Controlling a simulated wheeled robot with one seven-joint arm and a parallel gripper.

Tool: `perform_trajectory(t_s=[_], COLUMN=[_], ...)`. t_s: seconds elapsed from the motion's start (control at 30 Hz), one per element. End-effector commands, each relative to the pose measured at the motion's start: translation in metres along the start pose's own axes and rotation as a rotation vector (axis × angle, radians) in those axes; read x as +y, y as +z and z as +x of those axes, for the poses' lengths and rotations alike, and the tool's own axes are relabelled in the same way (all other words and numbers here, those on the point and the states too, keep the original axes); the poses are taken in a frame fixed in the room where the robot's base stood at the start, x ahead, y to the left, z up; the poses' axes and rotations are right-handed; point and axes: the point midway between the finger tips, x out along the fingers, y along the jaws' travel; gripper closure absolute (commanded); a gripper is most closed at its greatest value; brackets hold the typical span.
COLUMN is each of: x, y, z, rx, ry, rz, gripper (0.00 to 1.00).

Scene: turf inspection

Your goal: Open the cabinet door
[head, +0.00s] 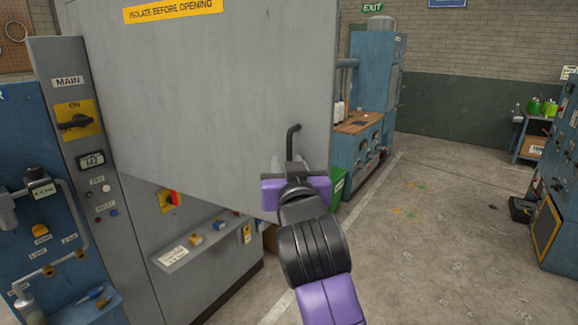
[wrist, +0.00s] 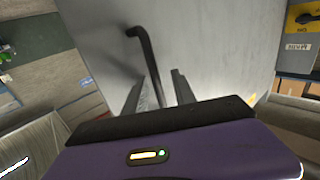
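The cabinet door (head: 205,90) is a large grey panel with a yellow "ISOLATE BEFORE OPENING" label. It stands at an angle to the grey cabinet's lower front, so it looks partly swung out. Its black bent handle (head: 292,140) is near the right edge. My gripper (head: 287,167), with a purple body, is at the handle's lower part. In the wrist view the handle (wrist: 149,55) runs down between my two dark fingers (wrist: 157,90), which stand apart with some gap showing. The handle's lower end is partly hidden by the gripper body. The cabinet's inside is hidden behind the door.
A grey panel with a MAIN switch (head: 75,121) stands left of the door. A small shelf with buttons (head: 200,240) juts out below it. Behind the door are a green bin (head: 338,187) and a blue workbench (head: 357,150). The floor (head: 430,240) to the right is clear.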

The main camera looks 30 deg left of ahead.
Motion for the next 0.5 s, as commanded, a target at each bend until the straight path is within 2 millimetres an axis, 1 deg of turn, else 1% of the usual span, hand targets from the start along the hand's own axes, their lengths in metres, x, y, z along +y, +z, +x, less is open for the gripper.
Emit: perform_trajectory(t_s=[0.27,0.37,0.5], x=[0.002,0.002,0.002], y=[0.002,0.002,0.004], z=[-0.002,-0.009,-0.028], rx=[-0.002,0.0,-0.001], ry=[0.003,0.002,0.002], rz=[0.0,0.0,0.0], gripper=[0.68,0.68,0.68])
